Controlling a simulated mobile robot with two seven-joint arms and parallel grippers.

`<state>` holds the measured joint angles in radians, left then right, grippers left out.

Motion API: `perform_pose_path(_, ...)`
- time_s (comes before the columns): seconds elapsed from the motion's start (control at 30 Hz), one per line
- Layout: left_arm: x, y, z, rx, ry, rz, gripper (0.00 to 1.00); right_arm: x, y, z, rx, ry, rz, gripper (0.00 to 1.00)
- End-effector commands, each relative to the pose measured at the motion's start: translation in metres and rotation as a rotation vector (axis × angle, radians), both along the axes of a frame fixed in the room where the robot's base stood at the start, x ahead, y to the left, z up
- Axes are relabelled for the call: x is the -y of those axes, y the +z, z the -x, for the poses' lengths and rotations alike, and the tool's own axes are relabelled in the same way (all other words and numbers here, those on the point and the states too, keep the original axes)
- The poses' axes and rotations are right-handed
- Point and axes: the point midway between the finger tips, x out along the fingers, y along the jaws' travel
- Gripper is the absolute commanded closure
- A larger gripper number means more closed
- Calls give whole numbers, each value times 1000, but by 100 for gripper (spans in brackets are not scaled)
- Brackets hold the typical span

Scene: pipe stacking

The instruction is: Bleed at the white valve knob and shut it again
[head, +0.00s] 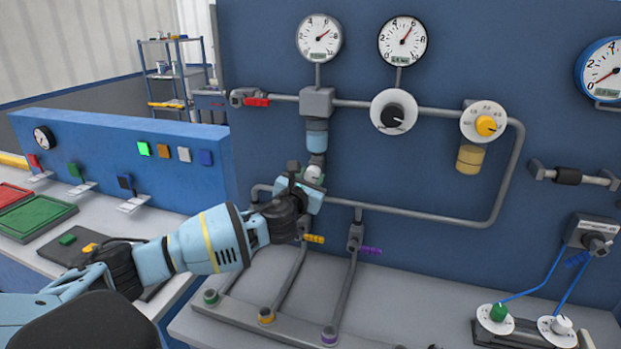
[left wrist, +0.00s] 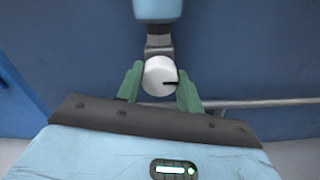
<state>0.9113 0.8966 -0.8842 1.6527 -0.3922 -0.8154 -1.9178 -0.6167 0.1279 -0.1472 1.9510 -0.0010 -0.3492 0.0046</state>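The white valve knob (head: 313,174) sits below a light-blue filter bowl (head: 316,140) on the blue panel, partly hidden by my left gripper (head: 308,184). In the left wrist view the knob (left wrist: 160,76) faces me between the two green fingers, its black mark pointing right. The fingers of my left gripper (left wrist: 160,85) lie against its left and right sides, with no clear gap. My right gripper is in neither view.
Two round gauges (head: 319,38) (head: 402,41) hang above a grey pipe. A black knob (head: 392,115) and a yellow knob (head: 486,125) sit to the right. Low pipes with an orange handle (head: 314,239) and a purple handle (head: 370,250) run close below my gripper.

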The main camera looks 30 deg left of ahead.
Motion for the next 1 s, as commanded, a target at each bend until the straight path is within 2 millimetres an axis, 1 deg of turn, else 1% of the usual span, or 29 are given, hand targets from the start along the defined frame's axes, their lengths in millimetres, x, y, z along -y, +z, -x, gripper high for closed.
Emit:
perform_pose_path(0.03, 0, 0, 0, 0, 1, 0, 75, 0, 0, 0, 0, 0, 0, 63)
perform_pose_path(0.1, 0, 0, 0, 0, 1, 0, 84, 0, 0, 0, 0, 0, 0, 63)
perform_pose_path(0.13, 0, 0, 0, 0, 1, 0, 86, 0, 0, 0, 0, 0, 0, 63)
perform_pose_path(0.47, 0, -1, 0, 12, 0, 53, 86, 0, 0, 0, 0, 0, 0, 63)
perform_pose_path(0.67, 0, -1, 0, 40, 1, 174, 86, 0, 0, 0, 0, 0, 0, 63)
perform_pose_path(1.0, 0, -1, 0, 113, 0, 478, 86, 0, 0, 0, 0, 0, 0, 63)
